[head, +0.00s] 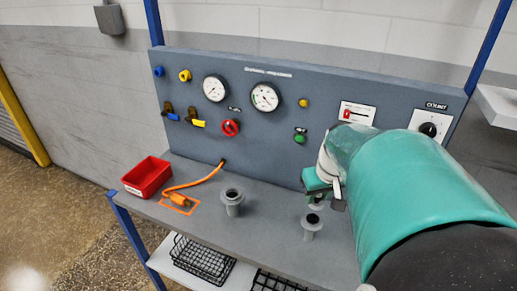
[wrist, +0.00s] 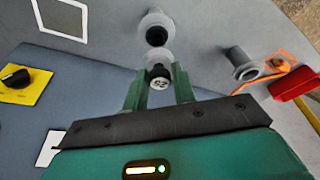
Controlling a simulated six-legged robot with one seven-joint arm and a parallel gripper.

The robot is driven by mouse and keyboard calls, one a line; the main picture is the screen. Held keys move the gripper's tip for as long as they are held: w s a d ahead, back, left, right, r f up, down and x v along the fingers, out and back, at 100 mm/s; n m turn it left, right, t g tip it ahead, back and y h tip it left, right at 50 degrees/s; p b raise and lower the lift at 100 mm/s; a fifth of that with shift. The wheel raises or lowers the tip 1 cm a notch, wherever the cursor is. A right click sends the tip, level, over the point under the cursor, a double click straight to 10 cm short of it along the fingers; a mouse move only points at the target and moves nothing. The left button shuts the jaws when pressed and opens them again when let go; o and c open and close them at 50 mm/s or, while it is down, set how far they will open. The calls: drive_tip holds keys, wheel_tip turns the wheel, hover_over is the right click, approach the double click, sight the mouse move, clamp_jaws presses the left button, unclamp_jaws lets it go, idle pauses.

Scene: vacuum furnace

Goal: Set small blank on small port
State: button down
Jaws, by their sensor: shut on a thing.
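My gripper (head: 326,197) is in the head view at the end of my teal arm, just above and a little right of the small port (head: 311,226). That port is a short grey flanged stub with a dark opening, upright on the bench. In the wrist view my gripper (wrist: 158,82) has its two green fingers closed on the small blank (wrist: 159,72), a pale disc with a dark, marked knob. The small port also shows in the wrist view (wrist: 155,20), just beyond the blank, its dark opening uncovered. The blank looks apart from it; the exact gap is unclear.
A larger flanged port (head: 232,203) stands left on the bench (head: 268,232). Farther left are a red bin (head: 147,177) and an orange hose (head: 195,184). A panel (head: 250,135) with gauges and valves rises behind. Black wire baskets (head: 203,260) sit on the lower shelf.

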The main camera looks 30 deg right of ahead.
drive_tip(key=shift+f, duration=2.6)
drive_tip(key=shift+f, duration=0.2)
drive_tip(key=c, duration=1.1)
unclamp_jaws()
drive_tip(key=shift+o, duration=0.2)
drive_tip(key=shift+r, duration=0.1)
drive_tip(key=v, duration=1.3)
drive_tip(key=shift+r, duration=0.35)
drive_tip(key=shift+a, duration=0.15)
drive_tip(key=s+a+f+n+t, duration=0.1)
drive_tip(key=a+f+n+t, duration=0.1)
drive_tip(key=a, duration=1.9)
drive_tip(key=shift+a+n+t+y, duration=0.3)
drive_tip(key=shift+a+n+y, duration=0.1)
drive_tip(key=shift+n, duration=0.1)
